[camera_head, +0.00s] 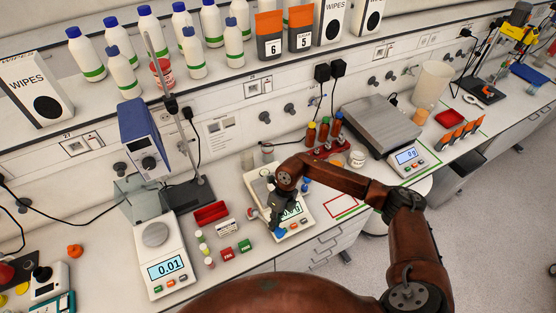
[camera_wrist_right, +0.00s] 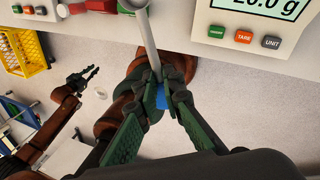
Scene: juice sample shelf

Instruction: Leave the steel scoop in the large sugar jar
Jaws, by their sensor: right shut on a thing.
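My right gripper (camera_head: 275,222) is over the middle of the bench, at a white balance (camera_head: 292,211). In the right wrist view, my right gripper (camera_wrist_right: 160,98) is shut on the blue grip of the steel scoop (camera_wrist_right: 147,42). The scoop's pale stem runs up to the top edge of that view, where its bowl end is partly cut off. In the head view the arm mostly hides the scoop. A tall whitish cylinder (camera_head: 431,85), possibly the large sugar jar, stands at the back right, well away. My left gripper (camera_wrist_right: 84,76) appears open and empty in the right wrist view.
Left of the right gripper are a red tray (camera_head: 211,212), small bottles and coloured blocks. Another balance (camera_head: 166,258) reads 0.01. A large grey-topped scale (camera_head: 378,122) and a rack of coloured tubes (camera_head: 325,140) stand to the right. The shelf above holds bottles and wipes.

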